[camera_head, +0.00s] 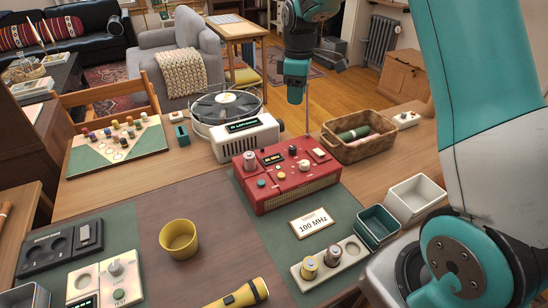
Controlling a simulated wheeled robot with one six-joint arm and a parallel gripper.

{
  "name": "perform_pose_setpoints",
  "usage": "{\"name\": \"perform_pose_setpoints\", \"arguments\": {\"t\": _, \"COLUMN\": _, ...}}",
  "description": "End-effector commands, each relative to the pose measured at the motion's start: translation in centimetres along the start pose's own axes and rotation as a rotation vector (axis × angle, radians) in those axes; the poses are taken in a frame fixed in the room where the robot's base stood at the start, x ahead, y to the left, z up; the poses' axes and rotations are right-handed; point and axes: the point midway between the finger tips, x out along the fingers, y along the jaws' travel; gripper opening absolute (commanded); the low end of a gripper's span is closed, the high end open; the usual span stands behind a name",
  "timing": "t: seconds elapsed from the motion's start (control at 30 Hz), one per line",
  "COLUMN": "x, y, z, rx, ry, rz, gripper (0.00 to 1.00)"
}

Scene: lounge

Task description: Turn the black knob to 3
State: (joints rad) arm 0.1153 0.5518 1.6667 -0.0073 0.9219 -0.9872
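The red radio box (287,189) stands on the table in the middle of the view. Its top has a small lit display (271,159), a silver knob (249,160), a white knob (304,165) and several small coloured buttons. A small black knob (292,150) shows near the back of its top; its markings are too small to read. My gripper (295,96) hangs above and behind the radio, apart from it. Its fingers are not clear enough to tell whether they are open or shut.
A thin antenna (307,122) rises at the radio's back. A wicker basket (358,150) stands to the right, a white display device (246,138) behind left. A "100 MHz" card (312,222), open bins (377,226) and a yellow cup (178,240) are in front.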

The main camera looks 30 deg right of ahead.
Motion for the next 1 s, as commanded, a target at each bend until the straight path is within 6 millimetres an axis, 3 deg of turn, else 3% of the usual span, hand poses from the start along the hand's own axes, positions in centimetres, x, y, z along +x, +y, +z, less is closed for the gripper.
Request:
{"name": "perform_pose_setpoints", "arguments": {"t": 0.27, "x": 3.3, "y": 0.4, "z": -0.1, "rx": -0.014, "ry": -0.008, "rz": -0.003, "gripper": 0.38}}
{"name": "perform_pose_setpoints", "arguments": {"t": 0.7, "x": 13.2, "y": 0.3, "z": -0.2, "rx": -0.015, "ry": -0.007, "rz": -0.003, "gripper": 0.38}}
{"name": "perform_pose_setpoints", "arguments": {"t": 1.0, "x": 17.2, "y": 0.5, "z": -0.1, "rx": -0.013, "ry": -0.005, "rz": 0.001, "gripper": 0.38}}
